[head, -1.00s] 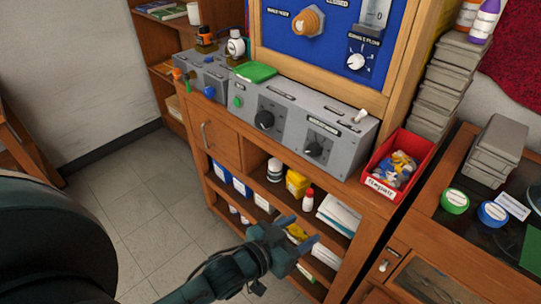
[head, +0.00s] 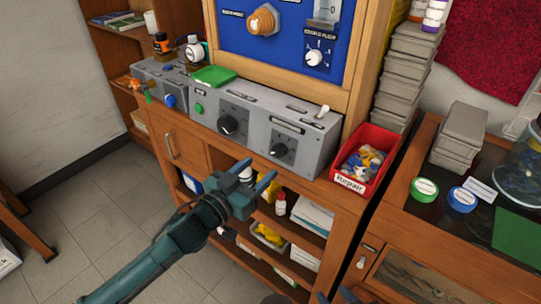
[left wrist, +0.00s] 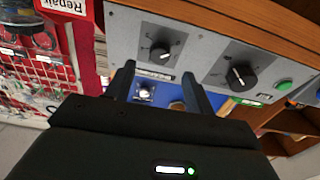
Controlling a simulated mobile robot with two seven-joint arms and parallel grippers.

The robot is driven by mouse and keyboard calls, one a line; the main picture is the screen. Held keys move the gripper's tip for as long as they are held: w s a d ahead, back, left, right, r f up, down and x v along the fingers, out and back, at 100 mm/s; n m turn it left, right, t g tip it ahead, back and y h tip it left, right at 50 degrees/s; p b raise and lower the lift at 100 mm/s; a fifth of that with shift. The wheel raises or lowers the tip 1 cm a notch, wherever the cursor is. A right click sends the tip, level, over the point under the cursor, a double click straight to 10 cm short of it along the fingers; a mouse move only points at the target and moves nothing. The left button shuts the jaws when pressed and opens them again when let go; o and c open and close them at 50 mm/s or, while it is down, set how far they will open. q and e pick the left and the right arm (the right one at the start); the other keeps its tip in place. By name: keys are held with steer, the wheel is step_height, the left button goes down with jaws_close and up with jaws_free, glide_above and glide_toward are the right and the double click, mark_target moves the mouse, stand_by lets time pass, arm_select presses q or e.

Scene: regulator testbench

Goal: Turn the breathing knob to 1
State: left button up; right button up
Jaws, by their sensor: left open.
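Two black dial knobs sit on the front of the grey box: a left one (head: 228,125) and a right one (head: 279,150). The right one also shows in the left wrist view (left wrist: 160,52), and the left one beside it (left wrist: 238,77). A white knob (head: 314,58) and an orange knob (head: 263,20) are on the blue panel. The labels are too small to tell which is the breathing knob. My left gripper (head: 257,172) is open and empty, below and in front of the box, apart from the knobs. Possible right gripper tips (head: 334,297) show at the bottom edge.
A red Repair bin (head: 366,160) stands right of the grey box. A green item (head: 214,76) lies on top, and a toggle switch (head: 322,111) stands at its right end. Shelves with bottles and boxes are below. Several grey cases (head: 403,85) are stacked at right.

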mark_target(276, 154)
arm_select(q)
steer(key=x, duration=0.6)
steer(key=shift+w+d, duration=0.1)
steer(key=shift+d, duration=0.05)
steer(key=c, duration=1)
